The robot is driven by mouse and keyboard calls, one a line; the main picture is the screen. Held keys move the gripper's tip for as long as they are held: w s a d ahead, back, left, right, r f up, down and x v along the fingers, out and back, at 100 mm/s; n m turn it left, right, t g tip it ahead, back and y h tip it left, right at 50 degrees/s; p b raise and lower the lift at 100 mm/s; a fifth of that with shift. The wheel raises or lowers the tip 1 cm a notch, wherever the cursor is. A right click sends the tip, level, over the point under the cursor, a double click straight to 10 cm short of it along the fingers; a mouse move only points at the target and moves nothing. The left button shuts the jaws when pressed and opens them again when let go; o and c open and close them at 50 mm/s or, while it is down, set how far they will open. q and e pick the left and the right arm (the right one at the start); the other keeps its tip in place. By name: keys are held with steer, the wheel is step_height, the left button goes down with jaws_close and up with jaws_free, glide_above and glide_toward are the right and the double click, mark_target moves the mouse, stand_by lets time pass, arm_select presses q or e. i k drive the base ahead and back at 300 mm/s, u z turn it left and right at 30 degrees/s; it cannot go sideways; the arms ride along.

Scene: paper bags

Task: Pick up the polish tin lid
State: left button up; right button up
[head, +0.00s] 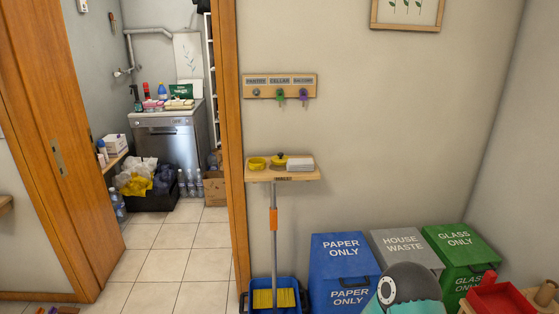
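On a small wooden wall shelf (260,177) in the middle of the head view sit two small yellow round pieces. The left one, a yellow tin-like piece (257,164), looks shallow and round. The one beside it is a yellow piece with a dark top (280,161). At this size I cannot tell which, if either, is the polish tin lid. A pale folded stack, perhaps cloths (299,163), lies at the shelf's right end. Neither of my grippers is in view.
A mop handle (273,235) rises from a blue bucket (289,291) below the shelf. Blue (343,248), grey and green bins (461,250) stand to the right. A key rack (280,86) hangs above. A doorway at left opens onto a tiled floor (163,237).

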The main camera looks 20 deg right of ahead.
mark_target(281, 159)
steer(key=u, duration=0.05)
steer(key=i, duration=0.9)
steer(key=z, duration=0.1)
